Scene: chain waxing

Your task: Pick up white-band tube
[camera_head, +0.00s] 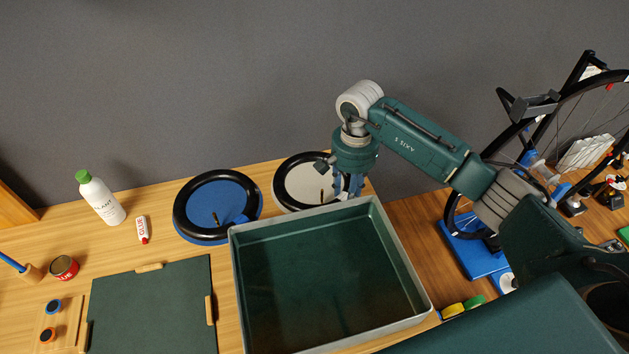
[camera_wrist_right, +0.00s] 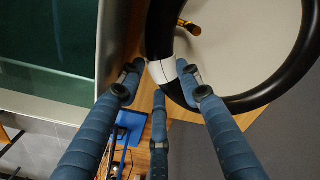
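The white-band tube, a black ring (camera_head: 281,199), lies on a pale disc at the back of the bench, behind the tray. In the right wrist view its white band (camera_wrist_right: 163,72) shows on the black ring. My right gripper (camera_head: 349,187) points down at the ring's right side. In the wrist view, the right gripper's (camera_wrist_right: 162,72) blue fingers stand apart on either side of the white band, with a third finger below it. Whether they touch the tube is unclear. A second black ring (camera_head: 181,212) lies on a blue disc to the left. My left gripper is out of view.
A large green tray with a grey rim (camera_head: 300,217) stands right in front of the tube. A bottle (camera_head: 102,202), a glue tube (camera_head: 142,229) and a green mat (camera_head: 150,310) are at left. A bicycle wheel stand (camera_head: 470,250) is at right.

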